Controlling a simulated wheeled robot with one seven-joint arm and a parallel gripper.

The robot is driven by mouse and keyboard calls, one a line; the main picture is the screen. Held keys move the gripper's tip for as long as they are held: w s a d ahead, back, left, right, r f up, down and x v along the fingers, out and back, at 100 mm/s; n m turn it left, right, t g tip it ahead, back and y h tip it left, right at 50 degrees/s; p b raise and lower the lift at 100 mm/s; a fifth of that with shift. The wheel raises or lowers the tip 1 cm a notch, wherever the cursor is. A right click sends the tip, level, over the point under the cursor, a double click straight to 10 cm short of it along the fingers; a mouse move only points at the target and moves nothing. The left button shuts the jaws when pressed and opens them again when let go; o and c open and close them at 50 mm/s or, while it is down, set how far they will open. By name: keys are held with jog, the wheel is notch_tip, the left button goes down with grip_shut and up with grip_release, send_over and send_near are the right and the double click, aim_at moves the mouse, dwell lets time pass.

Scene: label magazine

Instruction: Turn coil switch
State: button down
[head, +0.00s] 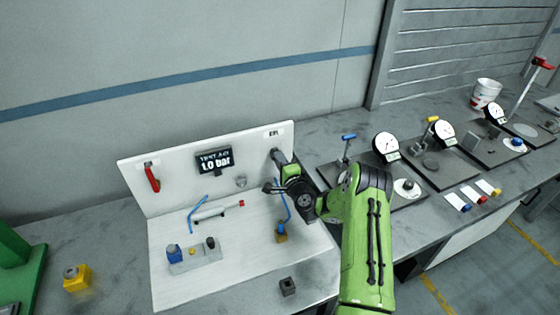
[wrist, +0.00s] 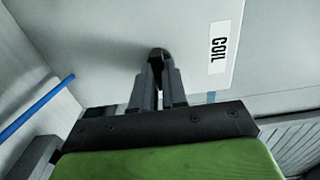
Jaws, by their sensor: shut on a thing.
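The coil switch is a small dark knob (wrist: 157,53) on the white upright panel (head: 150,205), just left of the label reading COIL (wrist: 218,48) in the wrist view. My gripper (wrist: 161,72) reaches the panel with its two fingers close together around the knob, shut on it. In the head view my gripper (head: 279,158) is at the panel's right part, below the small label (head: 274,133). Its fingers and my wrist hide most of the switch there, so its turned angle cannot be told.
The panel also bears a display (head: 214,161) reading 1.0 bar and a red handle (head: 152,177). A cylinder with blue tubing (head: 217,211) and a block with buttons (head: 195,254) are on the white base. Dial gauges (head: 386,146) stand on the bench to the right.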

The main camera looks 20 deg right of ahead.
jog(key=shift+f+n+b, duration=0.1)
jog(key=shift+n+b, duration=0.2)
jog(key=shift+b, duration=0.15)
jog(key=shift+n+b, duration=4.1)
jog(key=shift+b, duration=1.85)
jog(key=c, duration=1.2)
grip_release()
jog(key=shift+o, duration=0.2)
